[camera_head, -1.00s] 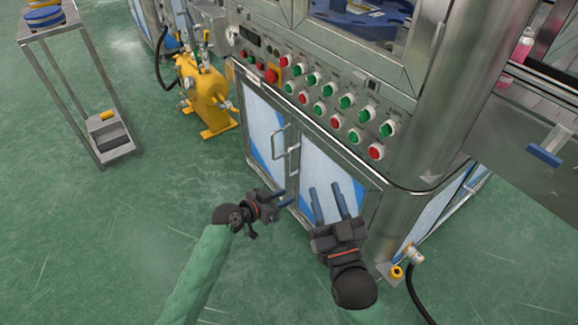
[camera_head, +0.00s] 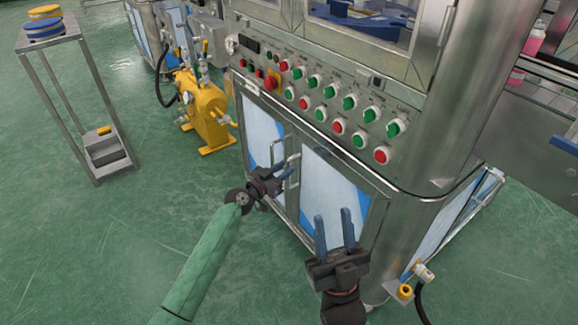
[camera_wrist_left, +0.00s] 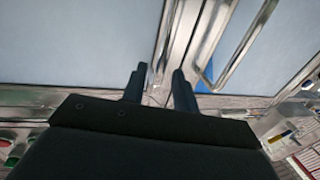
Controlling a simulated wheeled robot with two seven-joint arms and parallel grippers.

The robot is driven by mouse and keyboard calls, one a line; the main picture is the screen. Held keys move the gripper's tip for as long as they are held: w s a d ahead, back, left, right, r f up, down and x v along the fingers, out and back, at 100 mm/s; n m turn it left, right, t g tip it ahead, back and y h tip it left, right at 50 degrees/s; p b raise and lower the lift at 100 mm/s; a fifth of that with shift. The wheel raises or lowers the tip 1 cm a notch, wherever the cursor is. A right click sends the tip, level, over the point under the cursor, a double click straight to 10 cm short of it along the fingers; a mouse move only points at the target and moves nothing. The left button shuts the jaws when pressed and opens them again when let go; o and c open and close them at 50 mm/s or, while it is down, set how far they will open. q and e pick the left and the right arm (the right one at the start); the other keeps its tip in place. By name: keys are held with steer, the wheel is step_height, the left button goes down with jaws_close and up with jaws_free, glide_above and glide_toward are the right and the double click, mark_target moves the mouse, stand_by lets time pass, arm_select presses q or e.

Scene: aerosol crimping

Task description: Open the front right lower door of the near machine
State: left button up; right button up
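The near machine's front right lower door (camera_head: 330,188) is a pale panel with a blue corner in a steel frame. It appears closed. Its upright bar handle (camera_head: 293,172) is at its left edge, partly hidden by my left gripper (camera_head: 285,172). In the left wrist view the two dark fingers (camera_wrist_left: 159,85) are apart, with a handle bar (camera_wrist_left: 164,45) showing in the gap between them; contact cannot be told. The left lower door (camera_head: 262,135) has its own handle (camera_head: 278,148). My right gripper (camera_head: 334,232) is open and empty in front of the right door.
A panel of red and green knobs (camera_head: 338,104) is above the doors. A yellow pump (camera_head: 208,115) stands left of the machine. A steel stand (camera_head: 75,110) is further left. A hose fitting (camera_head: 415,280) sits near the lower right corner. The green floor in front is clear.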

arm_select(q)
steer(key=shift+x, duration=1.45)
jaws_close()
